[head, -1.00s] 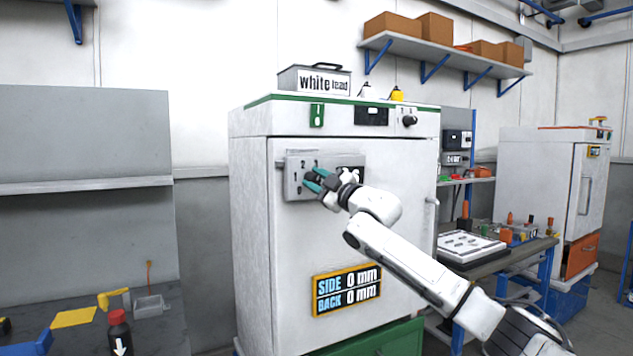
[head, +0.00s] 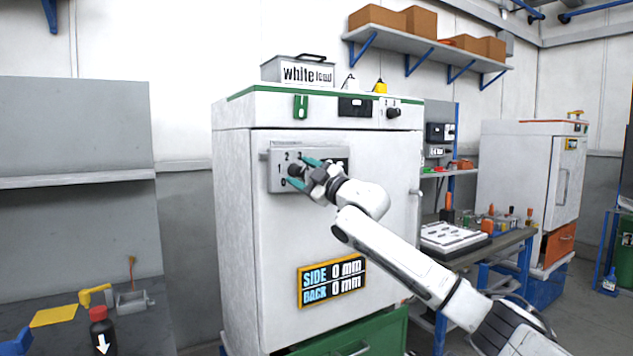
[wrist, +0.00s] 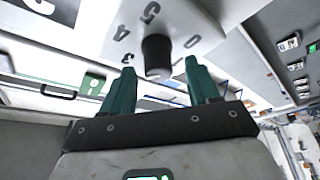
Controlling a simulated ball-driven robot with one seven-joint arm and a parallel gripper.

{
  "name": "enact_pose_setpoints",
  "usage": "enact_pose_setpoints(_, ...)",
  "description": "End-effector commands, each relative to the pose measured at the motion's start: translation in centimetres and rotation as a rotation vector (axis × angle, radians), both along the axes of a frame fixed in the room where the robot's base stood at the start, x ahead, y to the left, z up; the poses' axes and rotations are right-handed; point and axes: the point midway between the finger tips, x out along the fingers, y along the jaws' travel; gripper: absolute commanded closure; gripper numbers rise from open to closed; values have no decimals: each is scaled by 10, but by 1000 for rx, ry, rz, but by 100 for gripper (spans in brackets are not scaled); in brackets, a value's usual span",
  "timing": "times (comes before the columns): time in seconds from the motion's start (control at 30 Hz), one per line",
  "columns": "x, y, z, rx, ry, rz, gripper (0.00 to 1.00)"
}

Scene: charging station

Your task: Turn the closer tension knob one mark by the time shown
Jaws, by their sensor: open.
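The dark tension knob (head: 295,170) sits on a grey plate (head: 276,154) on the white cabinet's door. Numbers 0 to 3 show around it in the head view. My gripper (head: 301,172) has teal fingers, one above and one below the knob. In the wrist view my gripper (wrist: 160,70) is open, its fingertips on either side of the knob, with a gap visible. A dark display on the plate is mostly hidden behind my gripper.
A yellow-framed sign (head: 332,282) on the door reads SIDE 0 mm, BACK 0 mm. A workbench with tools is at right.

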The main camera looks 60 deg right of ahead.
Motion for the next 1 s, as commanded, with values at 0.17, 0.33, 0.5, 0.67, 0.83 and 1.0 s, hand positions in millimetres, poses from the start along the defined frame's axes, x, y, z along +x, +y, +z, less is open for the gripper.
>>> enact_pose_setpoints(0.17,-33,7,-11,0,-2,-2,40)
enact_pose_setpoints(0.33,-62,15,-18,-1,-2,-1,40)
enact_pose_setpoints(0.5,-81,21,-22,-2,-2,0,40)
enact_pose_setpoints(0.67,-88,23,-24,-1,-2,2,40)
enact_pose_setpoints(0.83,-88,24,-24,-1,-2,2,40)
enact_pose_setpoints(1.0,-86,27,-21,1,-10,8,40)
